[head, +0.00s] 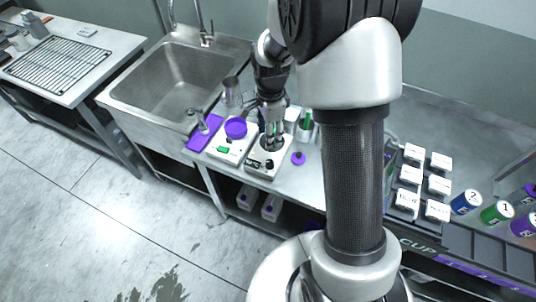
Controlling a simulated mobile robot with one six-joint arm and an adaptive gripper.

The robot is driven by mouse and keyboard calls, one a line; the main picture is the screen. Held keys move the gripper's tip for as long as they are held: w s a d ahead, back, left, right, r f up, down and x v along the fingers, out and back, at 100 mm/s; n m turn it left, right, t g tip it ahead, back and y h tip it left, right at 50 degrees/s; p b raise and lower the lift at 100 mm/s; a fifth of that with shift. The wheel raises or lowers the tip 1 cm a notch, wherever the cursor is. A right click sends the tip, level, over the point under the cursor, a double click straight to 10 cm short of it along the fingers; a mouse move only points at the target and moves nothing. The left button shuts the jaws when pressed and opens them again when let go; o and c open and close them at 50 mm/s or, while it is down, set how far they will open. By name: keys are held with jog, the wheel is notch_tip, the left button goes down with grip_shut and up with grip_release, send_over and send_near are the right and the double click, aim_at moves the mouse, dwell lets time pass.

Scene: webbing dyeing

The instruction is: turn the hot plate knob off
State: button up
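A white hot plate (264,172) stands on the steel counter near the middle of the head view. A small dark knob (269,164) shows on its front face. My gripper (273,142) points down over the top of the hot plate, behind the knob in the picture. It seems apart from the knob. The fingers are small and partly dark here, so I cannot tell whether they are open or shut. The knob's setting is too small to read.
Left of the hot plate is a white device (222,155) with a green display and a purple dish (236,128). A purple mat (196,142) lies by the sink (175,85). A small purple item (298,158) sits right of the hot plate. White boxes (412,174) stand further right.

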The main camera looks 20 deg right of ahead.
aim_at(269, 161)
notch_tip(269, 161, down, 15)
jog(key=b, duration=0.2)
jog(key=shift+b, duration=0.35)
grip_shut()
dwell(0.3)
